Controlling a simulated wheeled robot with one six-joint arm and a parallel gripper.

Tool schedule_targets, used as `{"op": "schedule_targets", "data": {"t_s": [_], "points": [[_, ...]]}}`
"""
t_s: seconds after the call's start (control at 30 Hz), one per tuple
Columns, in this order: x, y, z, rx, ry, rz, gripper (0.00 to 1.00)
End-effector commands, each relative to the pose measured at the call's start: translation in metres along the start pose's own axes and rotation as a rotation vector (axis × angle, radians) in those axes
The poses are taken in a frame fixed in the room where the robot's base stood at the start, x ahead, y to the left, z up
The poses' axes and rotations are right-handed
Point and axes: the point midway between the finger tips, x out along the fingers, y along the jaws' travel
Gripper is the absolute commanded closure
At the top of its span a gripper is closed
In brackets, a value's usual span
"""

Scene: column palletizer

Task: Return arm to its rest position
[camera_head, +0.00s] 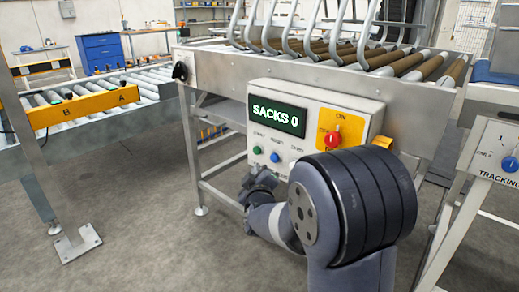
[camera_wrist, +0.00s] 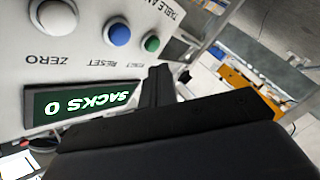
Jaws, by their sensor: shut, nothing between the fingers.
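My arm reaches from the lower right of the head view toward a white control box (camera_head: 318,105). My gripper (camera_head: 258,180) is small there, in front of the box's lower left part, below its green button (camera_head: 257,149) and blue button (camera_head: 275,157). In the wrist view my gripper (camera_wrist: 159,78) shows as dark fingers, shut with nothing between them. They lie beside the box face, near the blue RESET button (camera_wrist: 119,35) and a green button (camera_wrist: 152,43). Whether they touch the box cannot be told.
The box's display (camera_head: 277,115) reads SACKS 0, with a red knob (camera_head: 332,139) to its right. A roller table (camera_head: 330,55) with curved bars stands behind. A roller conveyor (camera_head: 90,95) is at left, a TRACKING panel (camera_head: 495,155) at right.

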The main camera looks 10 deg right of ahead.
Motion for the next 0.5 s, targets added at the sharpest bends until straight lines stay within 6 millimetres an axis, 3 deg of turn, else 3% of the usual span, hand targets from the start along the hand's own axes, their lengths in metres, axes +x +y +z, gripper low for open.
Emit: {"op": "schedule_targets", "data": {"t_s": [0.27,0.5], "points": [[0.014,0.014,0.009,-0.001,-0.004,-0.001,1.00],[-0.014,-0.010,-0.012,0.000,0.002,-0.003,1.00]]}}
